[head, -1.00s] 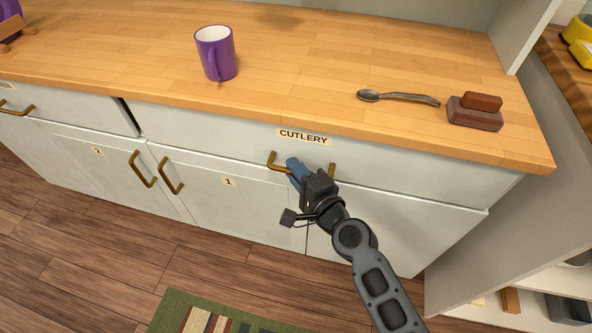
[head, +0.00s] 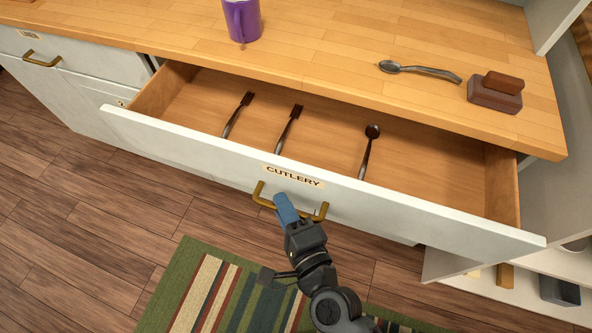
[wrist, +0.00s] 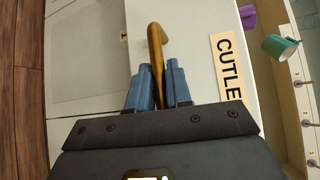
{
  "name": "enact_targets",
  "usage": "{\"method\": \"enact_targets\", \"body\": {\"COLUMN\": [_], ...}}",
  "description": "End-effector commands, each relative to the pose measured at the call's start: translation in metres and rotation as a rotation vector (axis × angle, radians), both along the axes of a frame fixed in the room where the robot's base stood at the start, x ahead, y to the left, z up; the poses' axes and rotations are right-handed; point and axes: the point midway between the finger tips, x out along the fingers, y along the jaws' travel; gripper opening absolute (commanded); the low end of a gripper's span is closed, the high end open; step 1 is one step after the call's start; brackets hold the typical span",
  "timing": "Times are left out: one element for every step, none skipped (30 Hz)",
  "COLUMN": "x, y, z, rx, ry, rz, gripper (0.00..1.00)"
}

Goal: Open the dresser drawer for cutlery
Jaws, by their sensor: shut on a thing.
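The dresser drawer labelled CUTLERY (head: 400,212) stands pulled well out, its wooden inside showing. Two forks (head: 288,130) and a spoon (head: 367,150) lie in it, spaced apart. My gripper (head: 284,207) is shut on the drawer's brass handle (head: 262,198) at the front, below the label. In the wrist view the blue fingers (wrist: 160,85) sit on both sides of the brass handle (wrist: 155,40), with the label (wrist: 229,65) to the right.
On the wooden counter (head: 330,40) are a purple mug (head: 242,20), a loose spoon (head: 420,71) and a brown block-like object (head: 495,93). A striped rug (head: 230,295) lies on the floor below the drawer. Open shelving (head: 545,270) stands at the right.

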Motion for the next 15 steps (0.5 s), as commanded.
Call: {"method": "enact_targets", "body": {"x": [-0.015,-0.022,-0.03,-0.037,-0.043,-0.051,-0.056,-0.062,-0.068,-0.073,-0.077,-0.082,-0.085,-0.088,-0.091], "y": [0.005,0.007,0.011,0.013,0.016,0.019,0.022,0.024,0.027,0.029,0.03,0.032,0.034,0.035,0.036], "z": [-0.001,-0.001,-0.001,-0.001,-0.001,-0.001,-0.001,-0.001,-0.001,-0.001,-0.001,-0.002,-0.002,-0.001,-0.001], "rx": [0.0,-0.001,-0.001,-0.001,0.0,-0.001,0.0,-0.002,-0.002,0.0,-0.001,-0.001,-0.001,-0.001,-0.002], "ry": [0.005,0.005,0.004,0.004,0.005,0.004,0.003,0.004,0.004,0.003,0.003,0.004,0.004,0.003,0.002], "rz": [0.0,0.0,-0.001,-0.001,-0.002,-0.001,-0.001,-0.001,0.0,-0.001,-0.002,-0.001,-0.001,-0.002,-0.003], "gripper": [0.0,0.0,0.0,0.0,0.0,0.0,0.0,0.0,0.0,0.0,0.0,0.0,0.0,0.0,0.0]}}
